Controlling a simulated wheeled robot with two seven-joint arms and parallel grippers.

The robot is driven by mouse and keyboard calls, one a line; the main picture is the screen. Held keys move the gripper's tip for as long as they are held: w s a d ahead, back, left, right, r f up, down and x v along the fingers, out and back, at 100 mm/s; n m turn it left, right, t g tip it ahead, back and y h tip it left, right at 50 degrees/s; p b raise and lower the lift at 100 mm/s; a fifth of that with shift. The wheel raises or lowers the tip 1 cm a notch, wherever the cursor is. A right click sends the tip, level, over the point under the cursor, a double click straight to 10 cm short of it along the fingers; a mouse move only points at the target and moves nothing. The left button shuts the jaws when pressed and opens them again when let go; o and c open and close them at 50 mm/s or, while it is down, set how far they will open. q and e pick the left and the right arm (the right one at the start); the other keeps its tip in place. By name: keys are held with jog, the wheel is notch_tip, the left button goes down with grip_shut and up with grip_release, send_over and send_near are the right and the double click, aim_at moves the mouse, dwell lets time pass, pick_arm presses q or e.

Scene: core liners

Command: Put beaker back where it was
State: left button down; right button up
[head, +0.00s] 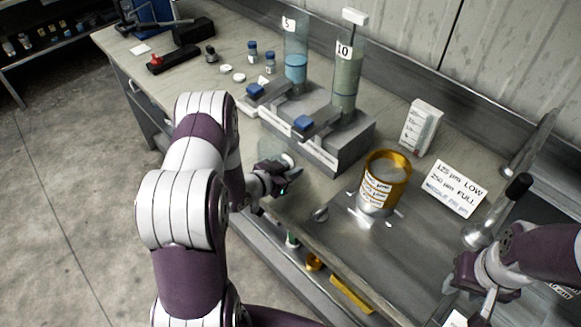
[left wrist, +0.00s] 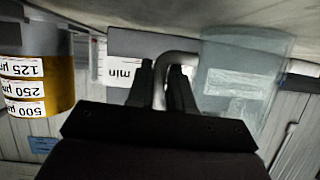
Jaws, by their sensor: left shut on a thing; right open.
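The clear beaker (left wrist: 240,85) shows large in the left wrist view, which looks upside down. In the head view the beaker (head: 285,160) is faint and partly hidden behind my left gripper (head: 279,177), at the front of the bench by the grey dispenser block. In the left wrist view my left gripper (left wrist: 165,82) is shut on the beaker's curved grey handle. I cannot tell whether the beaker touches the bench. My right gripper (head: 470,280) is open at the lower right of the head view, apart from the beaker.
The grey dispenser block (head: 345,150) carries tall cylinders marked 5 (head: 296,50) and 10 (head: 347,75). A gold sieve stack (head: 385,180) stands right of the beaker, also visible in the left wrist view (left wrist: 35,75). A label card (head: 455,188) and a white box (head: 420,128) stand behind.

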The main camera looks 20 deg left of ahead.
pick_arm(q)
jog(key=shift+a, duration=0.1)
jog(key=c, duration=1)
grip_release()
jog(key=shift+f, duration=0.1)
jog(key=shift+s+r, duration=0.1)
jog(key=shift+r, duration=0.1)
jog(key=b+v, duration=0.1)
jog(key=v, duration=1.1)
jog(key=s+d+r+n+g+y, duration=0.1)
jog(key=s+d+r+g, duration=0.1)
jog(key=s+d+g, duration=0.1)
jog(key=s+d+r+n+g+y, duration=0.1)
jog(key=s+d+r+g+y, duration=0.1)
jog(key=s+d+g, duration=0.2)
jog(key=s+d+r+n+g+y, duration=0.1)
jog(key=s+d+r+n+g, duration=0.1)
jog(key=s+d+g, duration=0.1)
jog(key=shift+s+d+r+g, duration=0.3)
jog(key=shift+s+d+g, duration=0.05)
jog(key=shift+s+g, duration=0.3)
